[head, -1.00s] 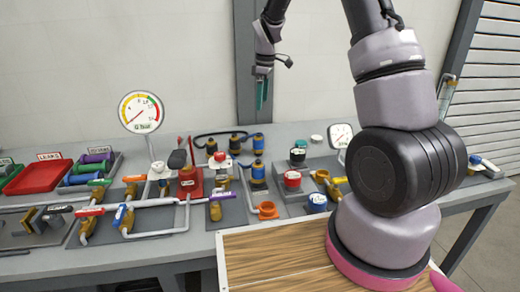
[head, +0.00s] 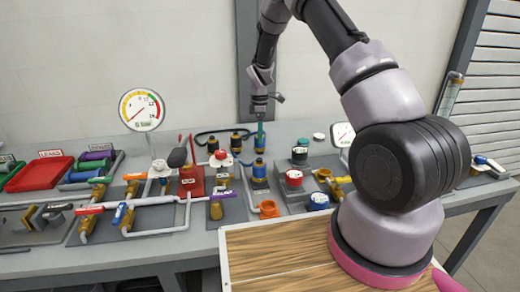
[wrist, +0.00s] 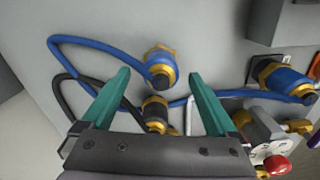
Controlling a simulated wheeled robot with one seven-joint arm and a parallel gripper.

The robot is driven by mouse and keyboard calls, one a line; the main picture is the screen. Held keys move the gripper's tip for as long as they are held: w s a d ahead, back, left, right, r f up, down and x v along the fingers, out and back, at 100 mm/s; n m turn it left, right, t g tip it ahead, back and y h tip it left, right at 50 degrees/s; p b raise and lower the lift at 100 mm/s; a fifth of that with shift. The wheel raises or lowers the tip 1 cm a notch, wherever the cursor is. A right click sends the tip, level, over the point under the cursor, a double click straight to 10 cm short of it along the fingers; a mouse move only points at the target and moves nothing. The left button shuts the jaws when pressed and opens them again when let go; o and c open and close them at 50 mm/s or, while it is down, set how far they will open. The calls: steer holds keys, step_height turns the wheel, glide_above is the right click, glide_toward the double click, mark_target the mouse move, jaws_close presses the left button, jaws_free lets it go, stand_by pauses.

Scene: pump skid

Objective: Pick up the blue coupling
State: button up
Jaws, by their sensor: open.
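A blue coupling (head: 259,144) with a brass base stands upright at the back of the bench in the head view. In the wrist view a blue coupling with a dark end (wrist: 160,72) and a blue hose lies ahead, between the lines of the fingers. My gripper (head: 260,131) points down with its green fingers just above and behind it in the head view. The fingers (wrist: 160,80) are apart with nothing between them. A second blue coupling (head: 259,170) stands nearer the front; it shows at right in the wrist view (wrist: 285,80).
A black coupling (wrist: 155,113) stands close beside the blue one, with a dark hose. A red-and-white part (head: 220,157) is to the left. A black button (head: 299,154) and a red button (head: 293,178) are to the right. A wooden board (head: 275,255) lies in front.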

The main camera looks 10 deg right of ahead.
step_height(320, 180, down, 4)
steer(key=shift+f, duration=0.1)
jaws_close()
steer(key=shift+r, duration=0.2)
step_height(320, 180, up, 10)
steer(key=shift+f, duration=0.1)
stand_by(0.4)
steer(key=shift+s, duration=0.1)
